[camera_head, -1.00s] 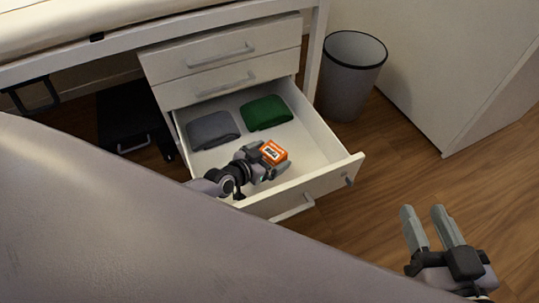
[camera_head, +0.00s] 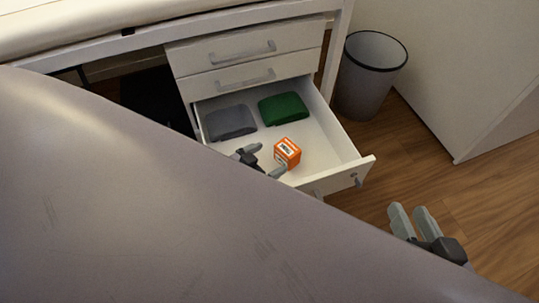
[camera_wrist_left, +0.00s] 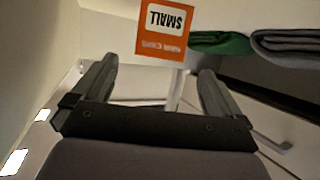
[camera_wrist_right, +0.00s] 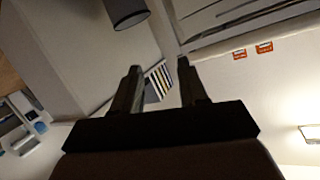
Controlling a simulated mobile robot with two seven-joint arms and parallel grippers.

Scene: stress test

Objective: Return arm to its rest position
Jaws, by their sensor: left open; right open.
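The task's object is my own arm. My left gripper (camera_head: 265,161) is open and empty at the near left part of the open drawer. Most of its arm is hidden behind a large grey surface across the lower left. An orange box (camera_head: 287,153) sits in the drawer just right of the left fingers, apart from them. In the left wrist view the box (camera_wrist_left: 164,27), labelled SMALL, is beyond the open fingers (camera_wrist_left: 157,68). My right gripper (camera_head: 408,211) is open and empty over the floor, right of the drawer; its fingers also show in the right wrist view (camera_wrist_right: 160,67).
The drawer (camera_head: 365,165) is pulled out from a white cabinet (camera_head: 248,45) under a desk. A grey folded cloth (camera_head: 231,122) and a green one (camera_head: 283,108) lie at its back. A grey bin (camera_head: 365,85) stands right of the cabinet. The wooden floor (camera_head: 480,200) is clear.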

